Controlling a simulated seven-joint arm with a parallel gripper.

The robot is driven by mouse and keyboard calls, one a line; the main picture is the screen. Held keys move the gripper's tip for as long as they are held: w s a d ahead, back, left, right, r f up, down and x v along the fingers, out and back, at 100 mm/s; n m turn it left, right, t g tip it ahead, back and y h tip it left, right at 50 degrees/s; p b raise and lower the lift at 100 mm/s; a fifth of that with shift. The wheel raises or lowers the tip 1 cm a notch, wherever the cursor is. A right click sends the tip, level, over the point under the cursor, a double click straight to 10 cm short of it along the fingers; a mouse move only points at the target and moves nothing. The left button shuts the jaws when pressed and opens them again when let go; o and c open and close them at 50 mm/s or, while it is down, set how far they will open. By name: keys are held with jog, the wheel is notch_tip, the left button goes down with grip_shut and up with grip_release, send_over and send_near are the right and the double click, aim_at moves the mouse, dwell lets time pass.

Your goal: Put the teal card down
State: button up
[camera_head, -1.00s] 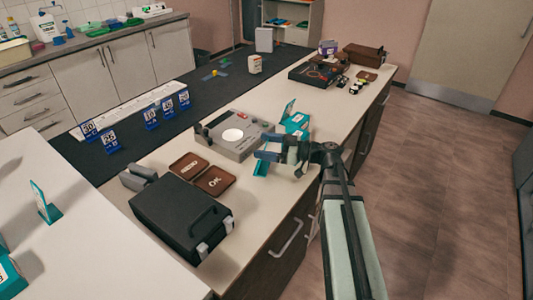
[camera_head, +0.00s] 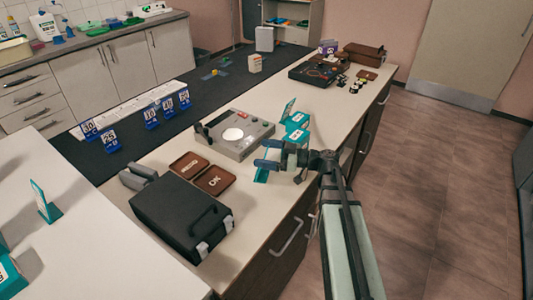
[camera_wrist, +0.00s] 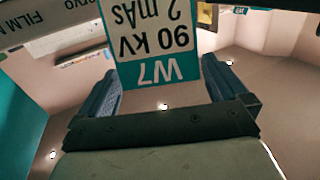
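The teal card (camera_head: 262,175) is at the tip of my gripper, low over or on the pale counter just in front of the grey device. In the wrist view the card (camera_wrist: 150,45) shows its white label, upside down, reading W7, 90 kV, 2 mAs. My gripper (camera_head: 270,154) has its blue fingers spread on either side of the card; in the wrist view the fingers (camera_wrist: 160,85) stand apart with the card's face between them. The fingers look open around it. Whether the card's foot touches the counter is hard to see.
The grey device (camera_head: 236,134) stands behind my gripper, with teal boxes (camera_head: 297,122) to its right. Blue number stands (camera_head: 151,116) are on the dark mat. The counter's front edge is close to my gripper.

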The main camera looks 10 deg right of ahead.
jog(key=v, duration=1.2)
jog(key=shift+r, duration=0.15)
dwell(0.4)
